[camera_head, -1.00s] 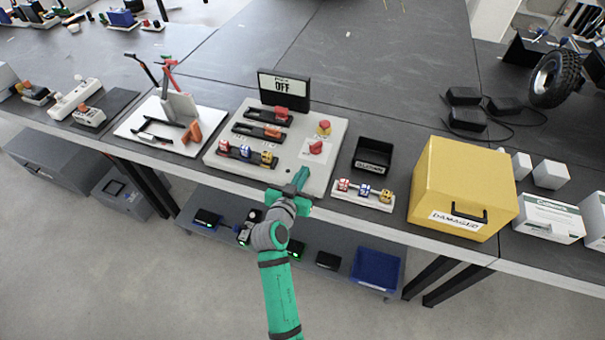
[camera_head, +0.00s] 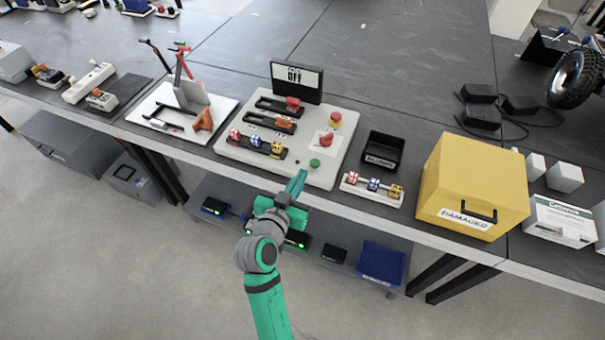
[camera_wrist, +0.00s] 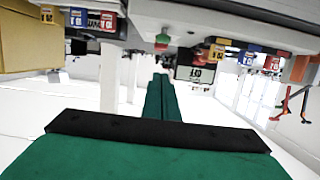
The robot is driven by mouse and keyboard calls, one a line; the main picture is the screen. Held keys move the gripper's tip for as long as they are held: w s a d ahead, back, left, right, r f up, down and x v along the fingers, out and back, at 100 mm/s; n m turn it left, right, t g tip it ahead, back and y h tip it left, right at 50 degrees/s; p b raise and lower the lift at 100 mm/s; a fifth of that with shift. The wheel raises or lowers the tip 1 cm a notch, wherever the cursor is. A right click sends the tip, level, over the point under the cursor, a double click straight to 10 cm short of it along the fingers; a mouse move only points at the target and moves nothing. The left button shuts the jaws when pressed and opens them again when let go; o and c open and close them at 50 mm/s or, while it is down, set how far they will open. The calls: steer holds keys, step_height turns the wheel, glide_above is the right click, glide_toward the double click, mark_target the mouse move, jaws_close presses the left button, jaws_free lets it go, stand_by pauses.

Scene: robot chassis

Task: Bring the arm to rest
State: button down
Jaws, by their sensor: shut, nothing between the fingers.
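My gripper (camera_head: 299,186) is green and shut, with nothing between its fingers. In the head view it is at the front edge of the workbench, just in front of the control panel (camera_head: 338,176). Its closed fingers also show in the wrist view (camera_wrist: 161,98), pointing away from the camera. My arm reaches up from the bottom of the head view, bent at the wrist. I cannot tell the exact gap between the fingertips and the bench edge.
The panel carries a display reading OFF (camera_head: 297,80), a red knob and a green button (camera_head: 314,162). A yellow box (camera_head: 470,178) and a black bin (camera_head: 383,150) stand to the right. A lower shelf holds a blue bin (camera_head: 380,262). The floor in front is clear.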

stand_by(0.8)
steer(key=s+f+n+y, duration=0.2)
steer(key=s+f, duration=0.4)
steer(key=s, duration=0.3)
steer(key=s+f+n+y, duration=0.25)
steer(key=s+f, duration=0.25)
steer(key=s, duration=0.4)
steer(key=d+v, duration=0.2)
steer(key=v, duration=0.7)
steer(key=d+v, duration=0.2)
steer(key=v, duration=0.8)
steer(key=shift+s+f+m+t, duration=0.15)
steer(key=shift+f+m+t, duration=0.05)
steer(key=shift+m+t, duration=0.25)
